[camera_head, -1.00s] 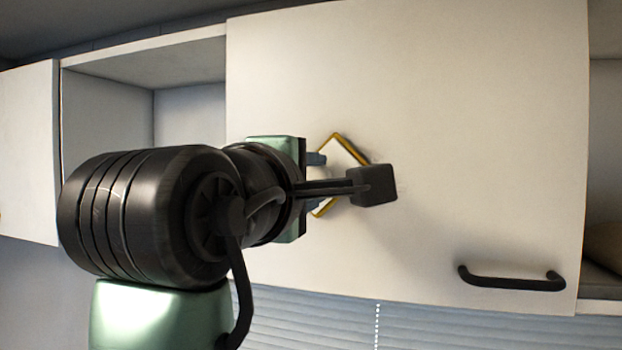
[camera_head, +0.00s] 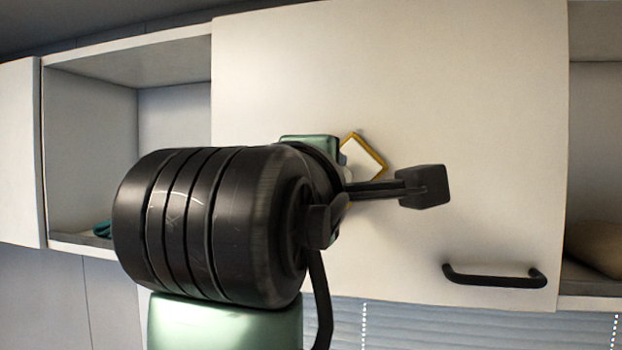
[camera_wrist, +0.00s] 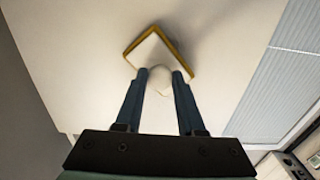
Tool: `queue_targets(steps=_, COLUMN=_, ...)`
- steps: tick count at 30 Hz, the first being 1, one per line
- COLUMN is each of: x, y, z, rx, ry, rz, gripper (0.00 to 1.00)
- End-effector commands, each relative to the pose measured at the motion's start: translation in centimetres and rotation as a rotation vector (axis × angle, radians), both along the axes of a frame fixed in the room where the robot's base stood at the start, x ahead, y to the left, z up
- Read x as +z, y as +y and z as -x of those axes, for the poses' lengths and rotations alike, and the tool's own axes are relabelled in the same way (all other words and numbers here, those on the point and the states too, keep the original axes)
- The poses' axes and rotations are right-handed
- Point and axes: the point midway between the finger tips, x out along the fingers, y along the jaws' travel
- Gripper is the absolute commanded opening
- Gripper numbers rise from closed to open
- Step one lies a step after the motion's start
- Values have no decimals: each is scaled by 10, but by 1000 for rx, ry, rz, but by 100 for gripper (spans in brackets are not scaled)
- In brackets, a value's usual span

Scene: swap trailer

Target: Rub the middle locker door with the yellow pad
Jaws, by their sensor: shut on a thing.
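The middle locker door (camera_head: 480,110) is a large cream panel with a black bar handle (camera_head: 495,278) at its lower right. The yellow pad (camera_head: 364,156), a white square backing with a yellow edge, lies flat against or very close to the door, turned like a diamond. It also shows in the wrist view (camera_wrist: 159,52). My gripper (camera_wrist: 161,77) is shut on the pad's pale knob, with a finger on each side. In the head view my wrist hides the fingers and part of the pad. The wrist view does not settle whether the pad fully touches the door.
An open shelf (camera_head: 90,140) is left of the door, with a teal item (camera_head: 103,229) low inside. Another open compartment at right holds a tan item (camera_head: 597,247). Blinds (camera_head: 430,325) hang below. The door's upper area is clear.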

Motion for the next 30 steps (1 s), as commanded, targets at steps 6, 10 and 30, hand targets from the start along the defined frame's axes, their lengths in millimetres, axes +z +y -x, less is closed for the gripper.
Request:
queue_targets(steps=6, x=0, y=-20, z=5, rx=-4, ry=-1, rz=0, gripper=0)
queue_targets(steps=10, x=0, y=-28, z=7, rx=-3, ry=-1, rz=0, gripper=0)
queue_targets(steps=30, x=-1, y=-65, z=16, rx=-5, ry=1, rz=1, gripper=0)
